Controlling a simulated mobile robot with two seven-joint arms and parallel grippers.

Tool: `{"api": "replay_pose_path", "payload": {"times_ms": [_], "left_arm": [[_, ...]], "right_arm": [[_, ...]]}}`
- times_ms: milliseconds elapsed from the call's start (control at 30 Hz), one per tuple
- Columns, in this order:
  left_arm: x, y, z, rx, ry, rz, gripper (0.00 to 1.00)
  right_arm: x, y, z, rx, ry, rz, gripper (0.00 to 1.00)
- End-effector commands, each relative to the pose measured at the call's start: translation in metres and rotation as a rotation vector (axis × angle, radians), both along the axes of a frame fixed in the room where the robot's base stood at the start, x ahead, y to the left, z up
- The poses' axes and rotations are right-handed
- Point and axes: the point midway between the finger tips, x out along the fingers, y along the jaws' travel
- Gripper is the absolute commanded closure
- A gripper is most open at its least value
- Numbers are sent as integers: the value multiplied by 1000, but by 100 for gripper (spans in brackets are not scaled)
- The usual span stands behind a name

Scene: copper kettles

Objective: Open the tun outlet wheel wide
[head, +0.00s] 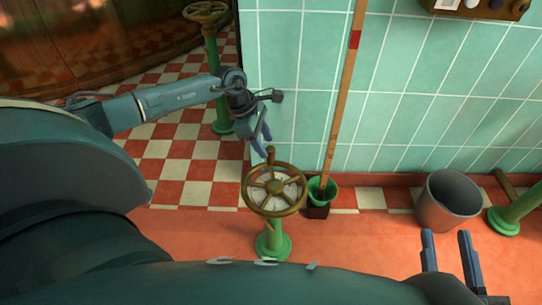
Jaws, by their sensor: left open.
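A brass spoked handwheel (273,188) with an upright knob stands on a short green pedestal in the middle of the head view. A second brass handwheel (206,10) tops a tall green post at the upper left, beside a large brown vessel (90,40). No label shows which wheel is the tun outlet. My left gripper (264,146) is open and empty, its fingers pointing down just above and behind the nearer wheel, apparently not touching it. My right gripper (449,245) is open and empty at the lower right, well away from both wheels.
A wooden pole (342,100) stands in a small green cup (322,188) close to the right of the nearer wheel. A grey bucket (448,202) and another green pedestal (515,210) stand further right. A green tiled wall (400,90) rises behind. The checkered floor (170,150) at left is clear.

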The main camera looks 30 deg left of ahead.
Motion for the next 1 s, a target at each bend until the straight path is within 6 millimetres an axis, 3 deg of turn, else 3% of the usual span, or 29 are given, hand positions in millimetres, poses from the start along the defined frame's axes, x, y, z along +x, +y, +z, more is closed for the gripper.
{"api": "replay_pose_path", "payload": {"times_ms": [33, 233, 667, 1000], "left_arm": [[1, -5, -13, -4, 1, 0, 54], [5, -14, -37, -2, 1, 1, 54], [6, -17, -43, -2, 0, 1, 54], [6, -17, -43, -2, 0, 1, 82]], "right_arm": [[0, 1, -3, 9, -2, 4, 64], [0, 2, -3, 34, 0, 14, 64], [0, 3, 0, 49, 0, 20, 64], [0, 3, 0, 45, -2, 22, 64]]}}
